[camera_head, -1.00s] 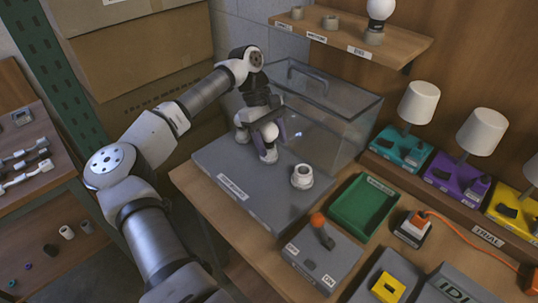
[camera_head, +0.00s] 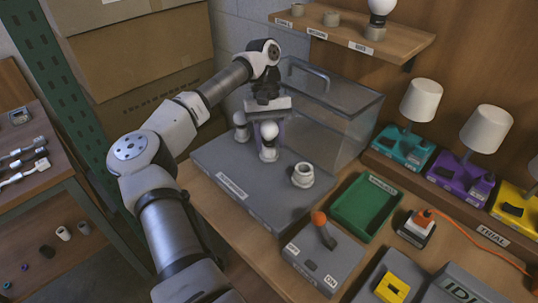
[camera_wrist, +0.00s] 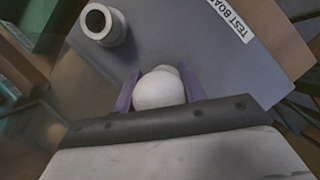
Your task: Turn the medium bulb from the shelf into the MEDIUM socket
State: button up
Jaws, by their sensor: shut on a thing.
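The medium bulb (camera_head: 268,132) is a white globe standing upright at the middle socket (camera_head: 268,154) of the grey test board (camera_head: 222,181). I cannot tell how deep it sits in the socket. My gripper (camera_head: 267,130) points down from above, its purple fingers shut on the bulb from both sides. In the wrist view the bulb (camera_wrist: 160,90) shows between the fingers and hides the socket beneath. The medium holder (camera_head: 331,19) on the shelf (camera_head: 395,43) is empty.
A smaller white bulb (camera_head: 241,119) stands in the left socket. The right socket (camera_head: 303,175) is empty. A clear box (camera_head: 335,120) stands close behind the board. A green tray (camera_head: 366,204) and a switch box (camera_head: 322,255) are in front. A large bulb (camera_head: 381,8) remains on the shelf.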

dwell(0.3)
jog(key=shift+m, duration=0.6)
jog(key=o, duration=0.9)
jog(key=shift+a, duration=0.1)
jog(key=shift+o, duration=0.2)
jog(key=shift+r, duration=0.1)
